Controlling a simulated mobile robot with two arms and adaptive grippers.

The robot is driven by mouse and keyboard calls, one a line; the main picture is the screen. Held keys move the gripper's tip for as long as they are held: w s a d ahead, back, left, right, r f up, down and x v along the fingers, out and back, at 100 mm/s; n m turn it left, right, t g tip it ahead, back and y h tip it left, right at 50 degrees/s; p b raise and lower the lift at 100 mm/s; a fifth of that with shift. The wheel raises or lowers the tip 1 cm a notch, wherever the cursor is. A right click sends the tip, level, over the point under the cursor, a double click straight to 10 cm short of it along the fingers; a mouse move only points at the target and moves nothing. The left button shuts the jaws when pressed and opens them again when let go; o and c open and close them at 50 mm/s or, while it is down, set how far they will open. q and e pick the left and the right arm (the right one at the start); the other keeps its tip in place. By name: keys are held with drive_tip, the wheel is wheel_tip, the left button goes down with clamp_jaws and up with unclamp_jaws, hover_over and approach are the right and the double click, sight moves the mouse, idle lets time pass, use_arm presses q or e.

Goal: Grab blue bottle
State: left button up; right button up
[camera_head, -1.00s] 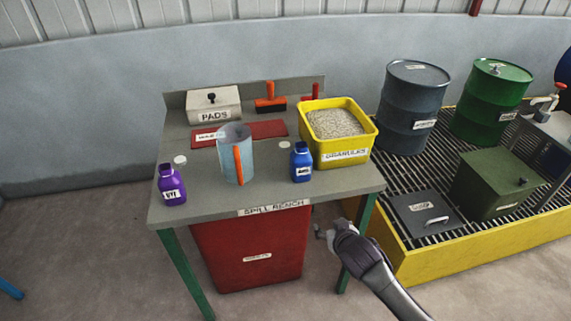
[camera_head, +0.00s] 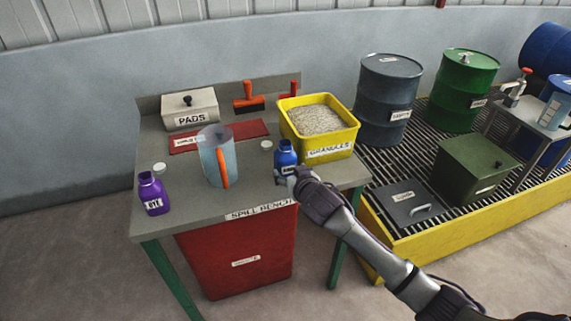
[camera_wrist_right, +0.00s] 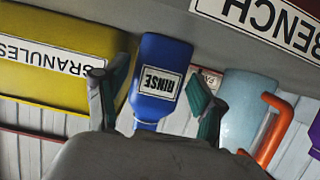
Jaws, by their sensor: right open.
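The blue bottle (camera_head: 285,153) stands upright near the front right of the spill bench (camera_head: 262,200). My right gripper (camera_head: 290,177) is at the bottle's front right and hides its lower part in the head view. In the right wrist view, which is upside down, the blue bottle (camera_wrist_right: 158,62) with its RINSE label shows between the two spread fingers of the right gripper (camera_wrist_right: 149,88). A gap shows on each side of it. Whether the fingers reach around it or stop just short is hard to tell. My left gripper is out of view.
The yellow granules tub (camera_head: 330,150) stands close behind and right of the bottle. A clear jug (camera_head: 212,160) with an orange handle and a purple bottle (camera_head: 153,195) stand to its left. A white cap (camera_head: 266,145) lies nearby. The bench's front middle is bare.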

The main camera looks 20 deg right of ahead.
sight(285, 166)
drive_tip(key=x, duration=0.4)
drive_tip(key=shift+w+a+f, duration=0.1)
drive_tip(key=shift+w, duration=0.2)
drive_tip(key=c, duration=1.1)
drive_tip(key=shift+o, duration=0.2)
